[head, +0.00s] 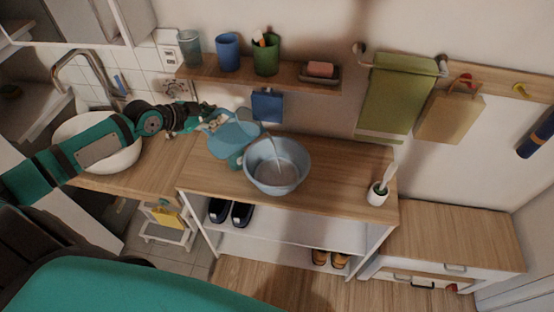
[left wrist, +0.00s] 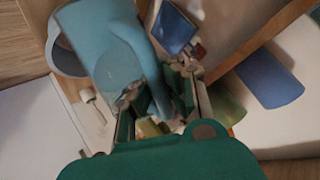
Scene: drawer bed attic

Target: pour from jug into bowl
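My left gripper (head: 207,120) is shut on the blue jug (head: 233,138), by its upper left side as seen in the head view. The jug is tilted to the right, with its mouth beside the rim of the light blue bowl (head: 284,184). A thin pale stream falls from the jug into the bowl, which stands upright on the wooden counter. In the left wrist view the jug (left wrist: 112,45) fills the upper left and hides part of the bowl (left wrist: 64,62). The fingers are partly hidden there. My right gripper is not in view.
A washbasin (head: 110,157) and tap (head: 75,68) are at left. A wall shelf (head: 205,75) holds cups and a soap dish (head: 319,80). A white brush holder (head: 377,194) stands at the right end of the counter (head: 335,175), with clear wood between it and the bowl.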

